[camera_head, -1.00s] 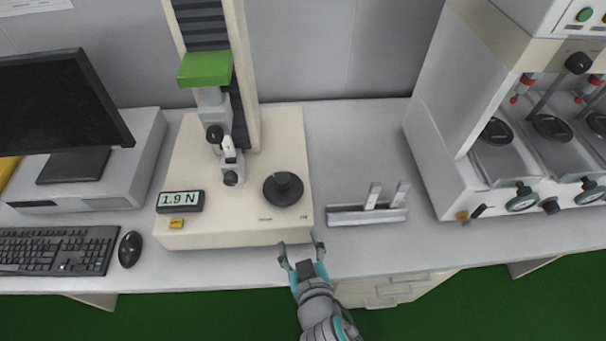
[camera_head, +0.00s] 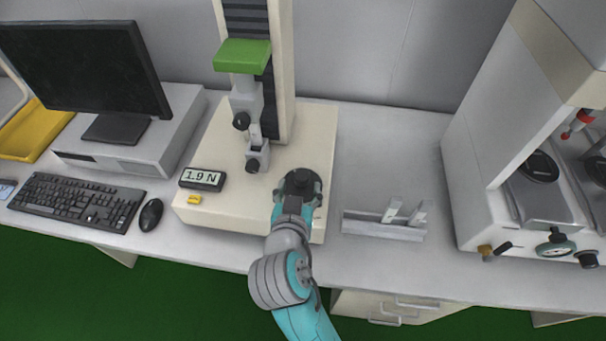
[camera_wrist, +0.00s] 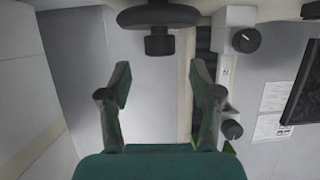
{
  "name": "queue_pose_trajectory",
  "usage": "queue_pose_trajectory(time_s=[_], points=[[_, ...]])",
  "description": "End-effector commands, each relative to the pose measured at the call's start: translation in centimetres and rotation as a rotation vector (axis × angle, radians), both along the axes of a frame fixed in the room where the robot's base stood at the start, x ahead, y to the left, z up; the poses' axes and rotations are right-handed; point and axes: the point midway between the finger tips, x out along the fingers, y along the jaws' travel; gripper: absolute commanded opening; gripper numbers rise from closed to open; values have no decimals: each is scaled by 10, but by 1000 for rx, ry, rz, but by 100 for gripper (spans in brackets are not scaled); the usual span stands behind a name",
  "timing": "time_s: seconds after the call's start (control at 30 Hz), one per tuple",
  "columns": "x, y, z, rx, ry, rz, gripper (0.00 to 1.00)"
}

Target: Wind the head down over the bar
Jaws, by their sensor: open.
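The testing machine's green-topped head (camera_head: 243,56) sits high on its column. Below it is the grip with black knobs (camera_head: 256,158). A pale bar (camera_head: 255,134) appears to stand in the grip, but its lower end is hard to make out. The black handwheel (camera_head: 300,180) lies flat on the right of the cream base (camera_head: 225,215). My gripper (camera_head: 297,193) is open at the wheel's near side, partly covering it. In the wrist view, my spread, empty fingers (camera_wrist: 160,75) point at the wheel (camera_wrist: 160,17) and its hub, which lie just beyond the fingertips.
A readout (camera_head: 202,179) shows 1.9 N, with a yellow button (camera_head: 194,200) below it. A rack (camera_head: 383,228) holding light bars stands right of the base. A mouse (camera_head: 151,214), keyboard (camera_head: 75,203) and monitor (camera_head: 85,75) are left. A white machine (camera_head: 490,150) stands right.

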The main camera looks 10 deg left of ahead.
Motion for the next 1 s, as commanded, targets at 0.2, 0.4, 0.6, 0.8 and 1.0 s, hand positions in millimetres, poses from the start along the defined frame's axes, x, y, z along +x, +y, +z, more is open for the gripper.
queue_pose_trajectory(time_s=[0.2,0.4,0.6,0.8,1.0], points=[[34,-1,-14,-1,1,-3,64],[50,-1,-21,0,0,-1,64],[53,0,-22,0,0,0,64],[53,0,-22,0,0,0,54],[53,0,-22,0,0,0,4]])
